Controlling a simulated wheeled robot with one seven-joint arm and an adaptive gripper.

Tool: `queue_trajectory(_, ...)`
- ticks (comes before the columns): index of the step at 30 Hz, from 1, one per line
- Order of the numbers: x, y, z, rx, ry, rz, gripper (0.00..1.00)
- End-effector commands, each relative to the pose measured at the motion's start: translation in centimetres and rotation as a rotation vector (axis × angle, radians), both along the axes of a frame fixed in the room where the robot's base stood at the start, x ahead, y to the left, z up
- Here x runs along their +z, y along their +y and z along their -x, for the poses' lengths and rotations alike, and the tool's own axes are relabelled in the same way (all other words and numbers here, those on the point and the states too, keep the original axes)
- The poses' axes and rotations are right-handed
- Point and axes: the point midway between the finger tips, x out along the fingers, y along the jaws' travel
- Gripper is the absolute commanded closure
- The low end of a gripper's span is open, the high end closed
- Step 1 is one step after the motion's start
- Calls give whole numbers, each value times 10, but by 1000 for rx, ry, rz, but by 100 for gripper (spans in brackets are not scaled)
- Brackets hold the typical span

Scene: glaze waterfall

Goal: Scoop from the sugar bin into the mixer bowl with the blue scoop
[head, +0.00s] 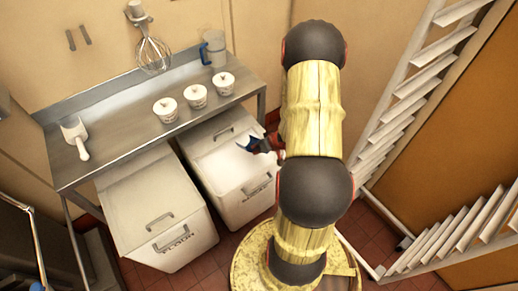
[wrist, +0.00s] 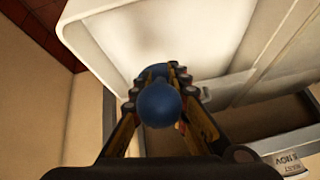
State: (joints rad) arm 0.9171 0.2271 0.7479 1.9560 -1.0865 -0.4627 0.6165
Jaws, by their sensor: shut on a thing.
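The blue scoop (head: 256,144) shows at the right edge of the right-hand white bin, partly hidden by my arm. My gripper (wrist: 157,76) is shut on the scoop, whose rounded blue handle end (wrist: 160,104) faces the wrist camera. The right-hand bin (head: 236,168) has its lid handle far back and a pale, open-looking front part; its front label is too small to read surely. In the wrist view the pale inside of a white bin (wrist: 205,35) lies beyond the scoop. Whether the scoop holds sugar cannot be told. I see no mixer bowl.
A closed bin marked FLOUR (head: 158,205) stands left of it. The steel table (head: 125,130) above holds a white scoop (head: 75,138), several white tubs (head: 196,96) and a jug (head: 215,50). A whisk (head: 153,55) hangs behind. A white rack (head: 400,110) stands right.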

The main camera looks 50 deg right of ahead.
Motion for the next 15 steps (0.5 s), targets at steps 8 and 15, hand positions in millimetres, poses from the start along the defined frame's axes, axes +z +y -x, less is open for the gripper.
queue_trajectory(8, -32, 0, -2, 0, -1, 0, 100)
queue_trajectory(15, -55, -1, -5, 1, 1, -1, 100)
